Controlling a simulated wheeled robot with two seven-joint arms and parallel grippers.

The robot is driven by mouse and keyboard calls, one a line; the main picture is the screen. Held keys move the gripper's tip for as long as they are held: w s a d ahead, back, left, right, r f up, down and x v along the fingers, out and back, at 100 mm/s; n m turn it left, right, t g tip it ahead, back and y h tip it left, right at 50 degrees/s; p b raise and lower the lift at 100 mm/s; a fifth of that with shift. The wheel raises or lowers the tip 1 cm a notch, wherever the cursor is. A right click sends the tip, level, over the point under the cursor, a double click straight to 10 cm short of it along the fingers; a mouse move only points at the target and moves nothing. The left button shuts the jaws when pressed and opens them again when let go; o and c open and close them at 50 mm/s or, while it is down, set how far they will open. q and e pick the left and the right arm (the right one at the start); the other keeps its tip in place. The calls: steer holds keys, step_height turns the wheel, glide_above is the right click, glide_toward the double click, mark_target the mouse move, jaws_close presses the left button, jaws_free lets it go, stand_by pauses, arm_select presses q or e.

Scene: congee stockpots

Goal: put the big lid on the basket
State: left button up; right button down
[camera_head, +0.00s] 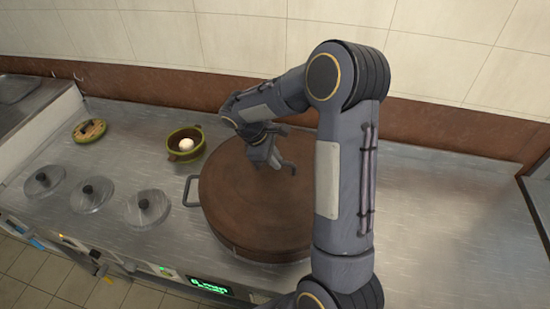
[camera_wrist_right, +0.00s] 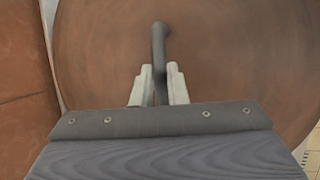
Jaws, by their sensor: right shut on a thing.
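The big lid (camera_head: 240,205) is a wide round brown disc, roughly level over a large round vessel on the steel counter. A grey loop handle (camera_head: 190,190) sticks out from under its left side. My right gripper (camera_head: 270,160) is above the lid near its far side. In the right wrist view, my right gripper (camera_wrist_right: 160,82) is shut on the dark handle (camera_wrist_right: 159,42) of the lid. The lid hides whatever is beneath it, so I cannot tell whether it rests fully or which part is the basket. My left gripper is not in view.
A small green bowl (camera_head: 172,150) with a white egg-like thing stands left of the lid. Several metal lids (camera_head: 92,193) with dark knobs line the left front. The counter on the right (camera_head: 440,220) is clear.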

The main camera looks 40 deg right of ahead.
steer(key=shift+f+b, duration=0.4)
steer(key=shift+f, duration=0.15)
stand_by(0.8)
steer(key=c, duration=1.7)
jaws_free()
steer(key=shift+p+v, duration=4.1)
steer(key=shift+v, duration=1.4)
steer(key=shift+s+a+r+m+t+y+b, duration=0.15)
steer(key=shift+s+a+r+m+t+y, duration=1.55)
steer(key=shift+s, duration=2)
steer(key=shift+s+a+r+m+t+y+b, duration=0.1)
steer(key=shift+s+a+r+m+t+y, duration=1.1)
steer(key=shift+s+a, duration=1.75)
steer(key=shift+s+a+r+m+t+y+b, duration=0.15)
steer(key=shift+s+a+r+m+t+y, duration=1.3)
steer(key=shift+s, duration=2.95)
steer(key=shift+d+r+m+g, duration=0.25)
steer(key=shift+m+g, duration=0.1)
steer(key=shift+g, duration=0.1)
